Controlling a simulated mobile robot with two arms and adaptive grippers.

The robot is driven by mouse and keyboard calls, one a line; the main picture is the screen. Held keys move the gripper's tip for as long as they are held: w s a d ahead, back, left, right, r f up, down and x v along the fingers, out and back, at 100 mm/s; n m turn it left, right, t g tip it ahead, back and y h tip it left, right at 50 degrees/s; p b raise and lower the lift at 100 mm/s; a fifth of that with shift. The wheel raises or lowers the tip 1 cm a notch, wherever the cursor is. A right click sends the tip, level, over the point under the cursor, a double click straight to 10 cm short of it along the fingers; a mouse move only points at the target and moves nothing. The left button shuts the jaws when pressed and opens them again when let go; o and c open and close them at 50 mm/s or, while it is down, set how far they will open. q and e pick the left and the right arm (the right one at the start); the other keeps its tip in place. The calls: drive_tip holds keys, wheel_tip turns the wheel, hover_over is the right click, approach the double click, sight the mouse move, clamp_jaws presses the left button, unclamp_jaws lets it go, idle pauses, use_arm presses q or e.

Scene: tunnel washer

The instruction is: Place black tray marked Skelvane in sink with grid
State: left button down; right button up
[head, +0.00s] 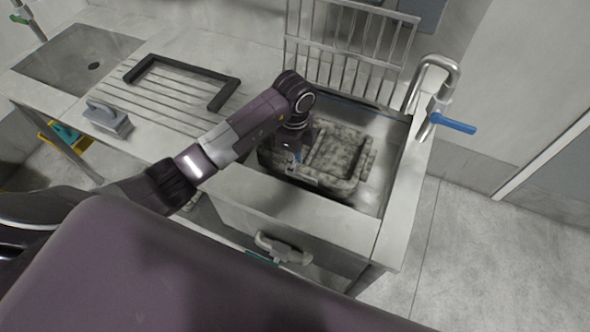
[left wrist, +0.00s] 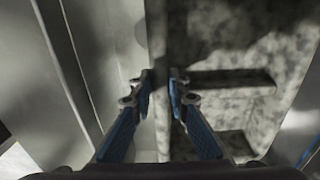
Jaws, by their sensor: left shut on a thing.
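The tray (head: 338,152) is dark with a mottled grey coating, and no Skelvane marking is legible. It is inside the right-hand sink (head: 392,170), which has a raised wire grid (head: 345,48) at its back. My left gripper (head: 294,165) reaches down into the sink and is shut on the tray's near-left wall. In the left wrist view my left gripper (left wrist: 161,82) has its two blue fingers on either side of the tray wall; the mottled tray floor (left wrist: 225,90) lies to the right. Whether the tray rests on the sink floor cannot be told. My right gripper is out of view.
A tap (head: 440,85) with a blue lever stands at the sink's right corner. A ribbed drainboard (head: 165,100) with a dark U-shaped frame (head: 222,95) and a grey brush-like block (head: 107,118) are on the left. Another sink (head: 75,55) is empty.

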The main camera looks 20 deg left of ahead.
use_arm(q)
drive_tip(key=shift+f, duration=2)
drive_tip(key=c, duration=1.8)
unclamp_jaws()
drive_tip(key=shift+f, duration=0.1)
drive_tip(key=shift+c, duration=0.2)
wheel_tip(320, 180, up, 12)
drive_tip(key=shift+r+b, duration=0.1)
drive_tip(key=shift+b, duration=0.45)
